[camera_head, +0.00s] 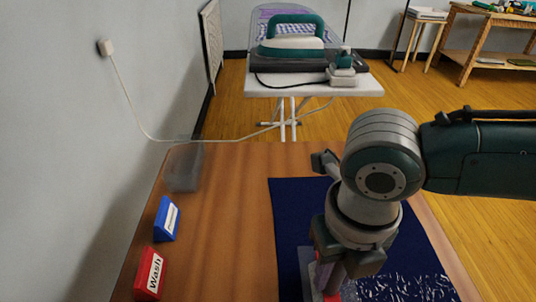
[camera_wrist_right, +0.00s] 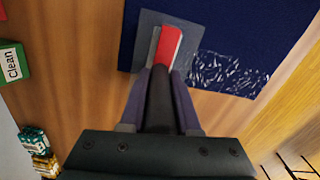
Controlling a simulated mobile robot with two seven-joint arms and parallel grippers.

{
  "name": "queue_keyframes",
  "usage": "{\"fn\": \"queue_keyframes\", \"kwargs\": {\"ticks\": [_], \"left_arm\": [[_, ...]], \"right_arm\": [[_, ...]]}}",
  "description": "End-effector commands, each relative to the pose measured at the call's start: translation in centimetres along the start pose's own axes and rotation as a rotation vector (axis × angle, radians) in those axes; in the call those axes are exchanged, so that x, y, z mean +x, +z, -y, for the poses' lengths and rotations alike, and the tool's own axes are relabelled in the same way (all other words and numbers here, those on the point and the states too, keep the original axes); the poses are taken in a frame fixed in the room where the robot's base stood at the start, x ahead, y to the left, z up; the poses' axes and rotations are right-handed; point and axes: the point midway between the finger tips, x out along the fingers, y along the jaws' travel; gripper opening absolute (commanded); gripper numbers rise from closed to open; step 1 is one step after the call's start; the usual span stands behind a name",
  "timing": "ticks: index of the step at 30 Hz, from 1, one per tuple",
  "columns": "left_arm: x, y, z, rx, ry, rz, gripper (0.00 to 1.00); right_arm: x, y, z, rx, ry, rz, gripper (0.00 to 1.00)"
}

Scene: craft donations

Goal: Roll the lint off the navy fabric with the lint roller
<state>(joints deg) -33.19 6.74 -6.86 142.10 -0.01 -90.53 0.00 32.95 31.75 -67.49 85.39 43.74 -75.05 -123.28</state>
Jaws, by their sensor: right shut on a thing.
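The navy fabric (camera_head: 295,210) lies flat on the wooden table. White lint (camera_head: 405,288) is scattered over its near right part; the lint also shows in the right wrist view (camera_wrist_right: 232,72). My right gripper (camera_head: 332,282) is low over the near left of the fabric. It is shut on the lint roller (camera_wrist_right: 168,45), which has a red part and a black handle between the fingers (camera_wrist_right: 161,78). A grey square pad (camera_wrist_right: 200,45) lies under the roller at the fabric's edge; I cannot tell whether the roller touches it. My left gripper is not in view.
A green "Clean" sign (camera_wrist_right: 12,65) shows in the wrist view. An ironing board (camera_head: 275,88) with an iron (camera_head: 292,38) stands beyond the table.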

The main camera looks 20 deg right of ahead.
Motion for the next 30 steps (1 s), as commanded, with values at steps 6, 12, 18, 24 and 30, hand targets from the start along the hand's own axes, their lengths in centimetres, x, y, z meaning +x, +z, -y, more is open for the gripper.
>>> {"fn": "queue_keyframes", "kwargs": {"ticks": [6,12,18,24,30], "left_arm": [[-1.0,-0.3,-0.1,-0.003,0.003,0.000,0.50],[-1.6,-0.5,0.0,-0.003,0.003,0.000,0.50],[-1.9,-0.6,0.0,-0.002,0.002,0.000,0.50],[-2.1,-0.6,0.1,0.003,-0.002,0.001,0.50],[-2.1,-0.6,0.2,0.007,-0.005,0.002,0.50]], "right_arm": [[-0.1,-0.5,2.8,0.002,-0.003,-0.002,0.00],[-0.1,-0.9,5.2,0.003,-0.004,-0.002,0.00],[0.0,-1.3,7.6,0.002,-0.003,-0.002,0.00],[0.0,-1.7,10.0,0.002,-0.004,-0.002,0.00],[0.1,-2.1,12.4,0.002,-0.003,-0.003,0.00]]}}
